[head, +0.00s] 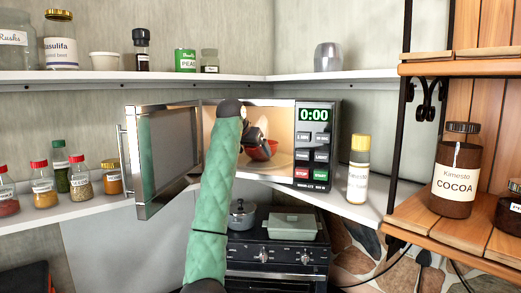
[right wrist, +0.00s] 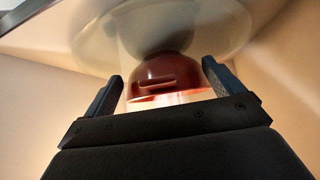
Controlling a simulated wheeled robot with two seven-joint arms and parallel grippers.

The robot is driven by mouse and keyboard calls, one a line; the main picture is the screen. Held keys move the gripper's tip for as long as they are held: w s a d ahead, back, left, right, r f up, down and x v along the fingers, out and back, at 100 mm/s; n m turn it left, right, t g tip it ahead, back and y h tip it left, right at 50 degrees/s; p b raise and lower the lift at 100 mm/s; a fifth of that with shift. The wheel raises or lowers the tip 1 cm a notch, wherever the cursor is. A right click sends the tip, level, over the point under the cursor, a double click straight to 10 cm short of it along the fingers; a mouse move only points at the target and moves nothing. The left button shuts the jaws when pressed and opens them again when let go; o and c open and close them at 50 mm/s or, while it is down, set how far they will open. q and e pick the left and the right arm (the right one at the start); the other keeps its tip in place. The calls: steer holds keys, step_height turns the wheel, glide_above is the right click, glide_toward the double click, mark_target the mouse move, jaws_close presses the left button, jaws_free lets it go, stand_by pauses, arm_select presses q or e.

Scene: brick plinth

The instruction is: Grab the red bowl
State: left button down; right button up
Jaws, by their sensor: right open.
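The red bowl (head: 268,148) sits inside the open microwave (head: 318,116), partly hidden behind my right gripper (head: 257,142). In the right wrist view the bowl (right wrist: 168,76) is dark red with a ledge on its side. My right gripper (right wrist: 164,74) is open, with one finger on each side of the bowl's near part. Whether either finger touches the bowl I cannot tell. My green-sleeved right arm reaches into the microwave from below. My left gripper is out of view.
The microwave door (head: 168,155) stands open on the left. Spice jars (head: 82,175) line the left shelf, and a yellow-capped bottle (head: 358,170) stands right of the microwave. Below are a stove with a pot (head: 242,214) and a lidded dish (head: 293,227).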

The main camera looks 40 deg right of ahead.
steer(key=shift+w+d+f, duration=0.15)
steer(key=shift+w+f, duration=0.1)
steer(key=shift+w, duration=0.05)
steer(key=shift+s+r, duration=0.15)
steer(key=c, duration=1.4)
